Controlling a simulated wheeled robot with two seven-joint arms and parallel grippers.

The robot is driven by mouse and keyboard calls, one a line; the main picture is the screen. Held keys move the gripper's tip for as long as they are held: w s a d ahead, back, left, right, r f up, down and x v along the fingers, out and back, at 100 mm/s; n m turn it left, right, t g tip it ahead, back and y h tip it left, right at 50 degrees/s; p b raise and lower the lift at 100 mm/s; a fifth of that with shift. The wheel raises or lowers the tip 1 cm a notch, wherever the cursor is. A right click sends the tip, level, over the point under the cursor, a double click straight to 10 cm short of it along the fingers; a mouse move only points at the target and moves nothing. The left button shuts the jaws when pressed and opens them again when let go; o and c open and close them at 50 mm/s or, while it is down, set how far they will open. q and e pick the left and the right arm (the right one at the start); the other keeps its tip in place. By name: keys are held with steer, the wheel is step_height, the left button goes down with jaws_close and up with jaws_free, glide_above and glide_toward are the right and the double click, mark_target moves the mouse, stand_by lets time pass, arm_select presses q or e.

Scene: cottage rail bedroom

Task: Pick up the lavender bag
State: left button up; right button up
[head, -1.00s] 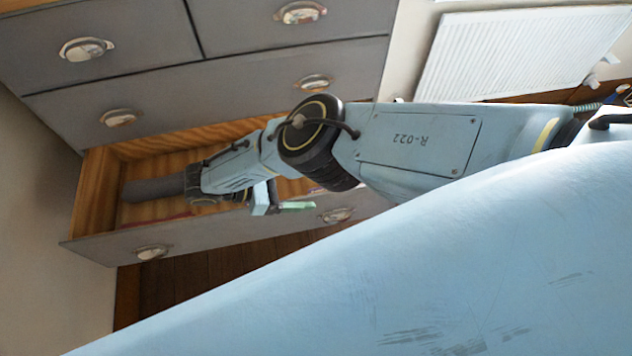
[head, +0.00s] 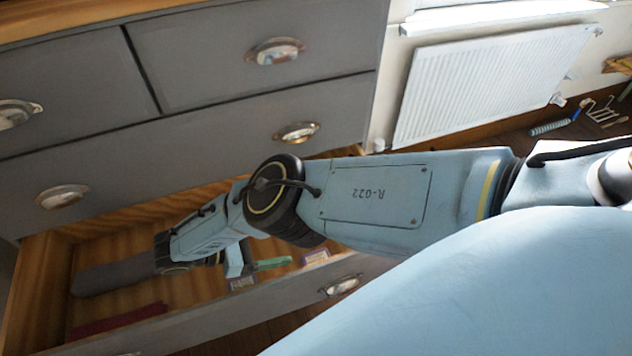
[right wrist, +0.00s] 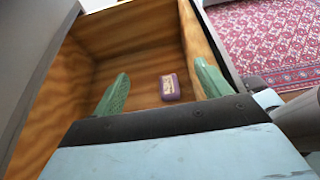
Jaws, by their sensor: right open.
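A small purple bag with a cream label, the lavender bag (right wrist: 170,87), lies on the floor of the open wooden drawer in the right wrist view. My right gripper (right wrist: 162,70) is open and empty, its green fingers on either side of the bag in the picture, apart from it. In the head view, the right gripper (head: 274,264) is over the drawer, between two small labelled purple packets (head: 316,257) and (head: 243,284). I cannot tell which of them the wrist view shows. My left gripper is not in view.
The open drawer (head: 215,331) of a grey dresser also holds a dark grey roll (head: 115,278) and a dark red cloth (head: 118,318). Closed drawers rise above it. A white radiator (head: 490,90) stands to the right. A red patterned rug (right wrist: 270,40) lies beyond the drawer.

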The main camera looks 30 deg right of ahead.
steer(key=b, duration=0.9)
glide_toward(324, 256)
steer(key=a+r, duration=0.2)
steer(key=a, duration=0.1)
steer(key=shift+w+a+r, duration=0.1)
steer(key=shift+w+r, duration=0.1)
steer(key=shift+r, duration=0.05)
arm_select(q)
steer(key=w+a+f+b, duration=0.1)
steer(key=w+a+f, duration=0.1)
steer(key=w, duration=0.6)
arm_select(e)
steer(key=shift+f, duration=0.5)
steer(key=b+x, duration=0.1)
steer(key=x, duration=0.7)
steer(key=shift+b, duration=0.3)
steer(key=x, duration=0.1)
steer(key=b+x, duration=0.1)
steer(key=x, duration=0.1)
steer(key=b+x, duration=0.1)
steer(key=shift+w+d+f, duration=0.15)
steer(key=shift+w+d, duration=0.05)
steer(key=shift+s+d+f, duration=0.15)
steer(key=shift+d, duration=0.35)
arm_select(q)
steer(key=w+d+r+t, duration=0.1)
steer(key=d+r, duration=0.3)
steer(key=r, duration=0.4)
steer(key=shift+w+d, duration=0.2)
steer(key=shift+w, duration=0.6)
